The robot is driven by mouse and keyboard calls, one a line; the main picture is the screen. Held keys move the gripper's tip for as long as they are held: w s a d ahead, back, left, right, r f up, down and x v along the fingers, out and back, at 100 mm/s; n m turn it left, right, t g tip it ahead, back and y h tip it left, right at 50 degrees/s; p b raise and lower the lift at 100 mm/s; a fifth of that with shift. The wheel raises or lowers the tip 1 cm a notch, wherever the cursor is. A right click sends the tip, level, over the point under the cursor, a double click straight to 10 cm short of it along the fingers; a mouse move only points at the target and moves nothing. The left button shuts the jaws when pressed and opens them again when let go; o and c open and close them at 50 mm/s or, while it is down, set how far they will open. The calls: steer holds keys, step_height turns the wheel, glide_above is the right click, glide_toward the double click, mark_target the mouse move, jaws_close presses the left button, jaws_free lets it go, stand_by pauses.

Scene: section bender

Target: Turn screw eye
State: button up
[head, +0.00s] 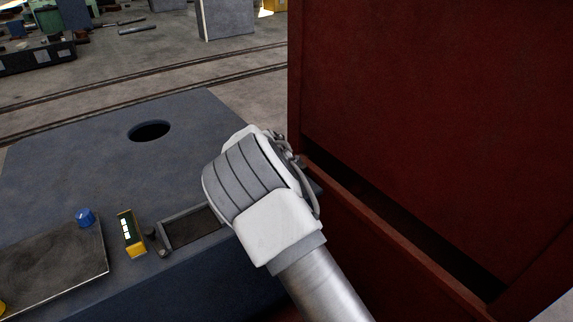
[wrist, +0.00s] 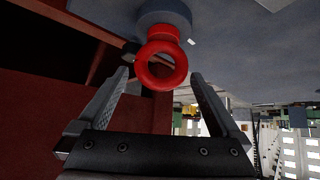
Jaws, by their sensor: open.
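The screw eye (wrist: 161,84) is a red ring on a short red collar, in the upper middle of the wrist view. It joins a round blue-grey base (wrist: 160,12) above it in that picture. My gripper (wrist: 161,76) is open, with one finger on each side of the ring and a visible gap on both sides. The ring lines up between the fingertips; how deep it sits between them I cannot tell. In the head view my white and grey wrist hides the gripper fingers and the screw eye.
A large dark red machine body (head: 430,100) stands close on the right of my arm. A blue-grey machine top (head: 70,170) with a round hole (head: 149,130) lies to the left. A blue knob (head: 85,217) and a small yellow-edged panel (head: 131,234) sit near its front.

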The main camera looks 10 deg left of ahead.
steer(key=shift+x, duration=1.5)
steer(key=c, duration=1.2)
steer(key=shift+n+y, duration=0.3)
steer(key=shift+a+r+n+y, duration=0.1)
steer(key=shift+a+n+y, duration=0.05)
steer(key=shift+n+y, duration=0.85)
steer(key=n+y, duration=0.1)
steer(key=n+g+y, duration=0.1)
steer(key=n, duration=0.1)
steer(key=shift+a+p, duration=0.25)
steer(key=shift+p, duration=0.1)
steer(key=shift+s+a+n+g+y+p, duration=0.2)
steer(key=shift+n+g+y, duration=0.3)
steer(key=shift+n, duration=0.5)
steer(key=shift+s+a+n+g+y+p, duration=0.2)
steer(key=shift+n+g+y, duration=0.3)
steer(key=shift+n, duration=0.5)
